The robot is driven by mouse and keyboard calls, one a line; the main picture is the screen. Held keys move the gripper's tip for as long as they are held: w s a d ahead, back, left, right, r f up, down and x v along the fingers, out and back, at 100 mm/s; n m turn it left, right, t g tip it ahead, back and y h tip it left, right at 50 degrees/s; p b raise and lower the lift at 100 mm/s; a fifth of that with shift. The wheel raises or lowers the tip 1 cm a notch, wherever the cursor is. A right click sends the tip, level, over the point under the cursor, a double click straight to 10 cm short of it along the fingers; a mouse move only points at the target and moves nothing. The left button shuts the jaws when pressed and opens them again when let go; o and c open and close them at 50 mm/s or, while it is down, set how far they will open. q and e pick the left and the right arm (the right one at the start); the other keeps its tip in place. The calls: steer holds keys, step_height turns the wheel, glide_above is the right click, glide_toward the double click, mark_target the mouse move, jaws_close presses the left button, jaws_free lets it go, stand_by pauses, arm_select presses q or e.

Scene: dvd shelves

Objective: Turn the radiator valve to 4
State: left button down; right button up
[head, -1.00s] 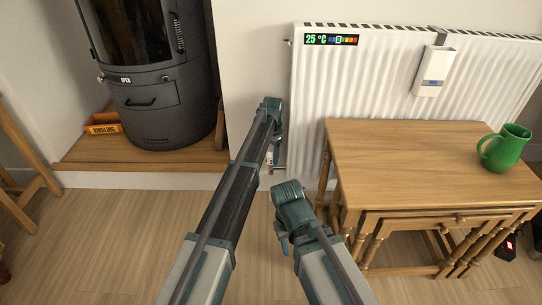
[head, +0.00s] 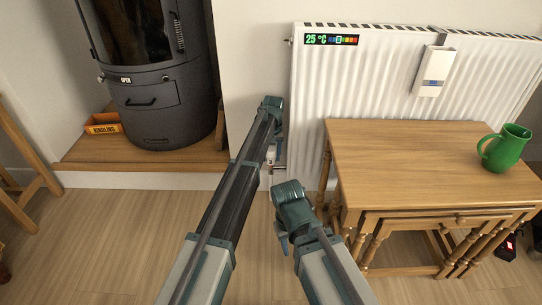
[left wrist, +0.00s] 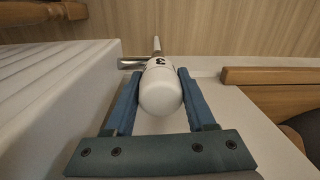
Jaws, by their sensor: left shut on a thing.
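The radiator valve (left wrist: 160,92) is a white, round-ended knob in the middle of the left wrist view. A dark 3 shows on its upper side, near the pipe end. My left gripper (left wrist: 156,88) has its two blue fingers on either side of the knob and is shut on it. In the head view my left gripper (head: 272,150) is low beside the radiator's left edge, where my arm mostly hides the valve. My right gripper (head: 284,240) hangs lower, over the floor, away from the valve; its finger gap cannot be made out.
The white radiator (head: 308,85) carries a temperature strip (head: 331,40) reading 25 °C and a white box (head: 434,72). Nested wooden tables (head: 400,150) with a green jug (head: 503,148) stand right. A dark stove (head: 155,80) and an orange kindling box (head: 102,124) are left.

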mark_target(272, 148)
arm_select(q)
steer(key=n, duration=0.4)
steer(key=shift+n, duration=2.1)
steer(key=shift+c, duration=1.2)
jaws_free()
step_height(272, 148, up, 14)
steer(key=p, duration=1.3)
steer(key=shift+w+d+p, duration=0.2)
steer(key=shift+p, duration=0.2)
